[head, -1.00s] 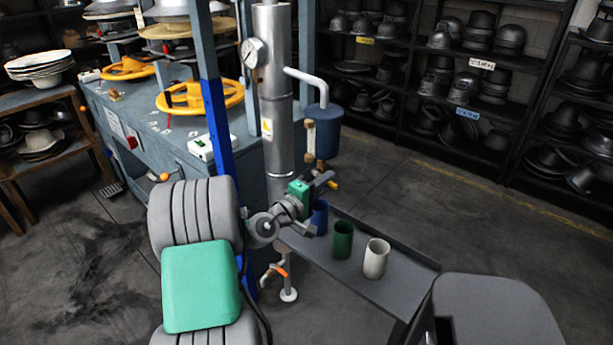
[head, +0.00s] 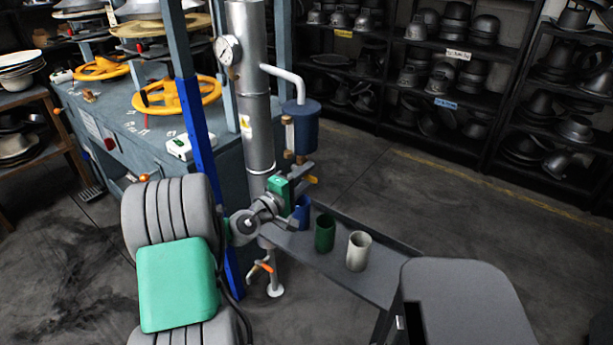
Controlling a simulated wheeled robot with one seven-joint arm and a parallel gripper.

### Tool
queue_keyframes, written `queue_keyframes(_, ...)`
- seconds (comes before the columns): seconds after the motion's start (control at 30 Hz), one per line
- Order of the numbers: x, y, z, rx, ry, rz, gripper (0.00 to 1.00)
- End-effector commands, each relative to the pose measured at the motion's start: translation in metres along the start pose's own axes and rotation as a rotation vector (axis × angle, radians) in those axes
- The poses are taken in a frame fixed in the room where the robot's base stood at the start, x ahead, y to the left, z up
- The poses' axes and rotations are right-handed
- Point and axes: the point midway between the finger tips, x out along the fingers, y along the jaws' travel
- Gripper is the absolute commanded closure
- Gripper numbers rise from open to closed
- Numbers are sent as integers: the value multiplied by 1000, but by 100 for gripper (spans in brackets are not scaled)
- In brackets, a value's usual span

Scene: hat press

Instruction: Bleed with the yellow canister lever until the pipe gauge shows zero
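The pipe gauge (head: 228,50) is a round white dial on the tall silver pipe (head: 250,110); its needle is too small to read. The blue canister (head: 301,126) hangs on a white bent tube to the right of the pipe. The yellow lever (head: 311,180) shows at the canister's lower outlet, just right of my gripper. My gripper (head: 300,215) is at the end of my arm, below the canister and close to the lever. Its fingers are partly hidden and small, so whether they are open or touch the lever is unclear.
A grey bench holds a blue cup (head: 303,208), a green cup (head: 325,233) and a white cup (head: 359,251). An orange-handled valve (head: 264,266) is low on the pipe. A blue post (head: 200,140) stands left of the pipe. Open floor lies behind the bench.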

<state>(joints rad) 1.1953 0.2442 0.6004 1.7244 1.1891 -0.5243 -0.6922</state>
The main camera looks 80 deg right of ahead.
Motion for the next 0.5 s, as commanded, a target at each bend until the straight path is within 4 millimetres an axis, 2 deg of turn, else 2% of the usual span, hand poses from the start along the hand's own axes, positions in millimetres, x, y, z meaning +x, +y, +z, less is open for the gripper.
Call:
queue_keyframes(0.17, 0, 0, 0, 1, 0, 0, 62)
queue_keyframes(0.27, -7, 0, -1, 1, 3, 0, 62)
queue_keyframes(0.5, -54, -1, -1, 0, 5, 0, 62)
